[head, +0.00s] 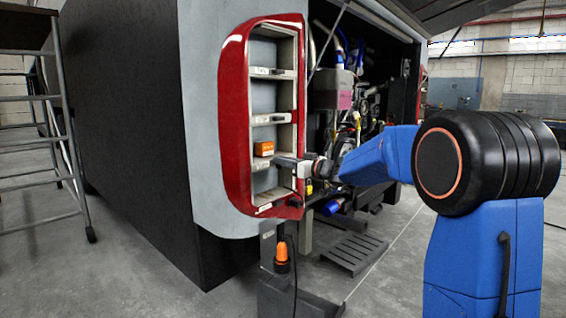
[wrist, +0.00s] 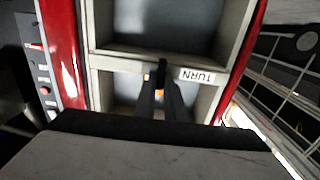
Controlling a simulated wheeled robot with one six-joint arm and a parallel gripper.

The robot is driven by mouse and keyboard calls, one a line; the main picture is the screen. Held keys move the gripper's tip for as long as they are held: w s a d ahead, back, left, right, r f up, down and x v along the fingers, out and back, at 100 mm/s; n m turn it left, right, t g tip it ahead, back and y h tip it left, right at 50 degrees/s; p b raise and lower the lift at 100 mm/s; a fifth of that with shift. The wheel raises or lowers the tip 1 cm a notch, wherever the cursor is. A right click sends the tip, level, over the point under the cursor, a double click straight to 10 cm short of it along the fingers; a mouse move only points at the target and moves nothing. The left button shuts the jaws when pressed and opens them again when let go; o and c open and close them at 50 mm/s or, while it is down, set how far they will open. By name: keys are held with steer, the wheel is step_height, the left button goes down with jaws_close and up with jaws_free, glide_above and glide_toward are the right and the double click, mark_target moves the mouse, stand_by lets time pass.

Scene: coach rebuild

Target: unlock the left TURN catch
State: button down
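The TURN label (wrist: 197,75) shows upside down in the wrist view, on a pale crossbar of the red-framed rack (head: 235,120). My gripper (wrist: 160,78) has its two dark fingers close together at that crossbar, beside the label. The catch itself is hidden or too dark to make out at the fingertips. Small orange spots show beside and between the fingers. I cannot tell whether the fingers hold anything. In the head view my gripper (head: 284,161) reaches in from the right to the rack's lower part, just below an orange box (head: 264,148).
The rack has several pale shelves with small labels. An open engine bay (head: 350,90) with hoses and parts lies right of it. An orange-topped item (head: 281,255) stands below. A step ladder (head: 60,130) is at the left; a slatted pallet (head: 355,253) lies on the floor.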

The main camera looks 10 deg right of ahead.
stand_by(0.3)
steer(key=m, duration=0.6)
steer(key=f+m, duration=0.1)
steer(key=m, duration=0.5)
steer(key=d+m, duration=0.1)
steer(key=m, duration=0.4)
steer(key=shift+w+f+m, duration=0.15)
steer(key=shift+w+m, duration=0.2)
steer(key=shift+m, duration=0.05)
stand_by(0.4)
steer(key=c, duration=1.8)
jaws_free()
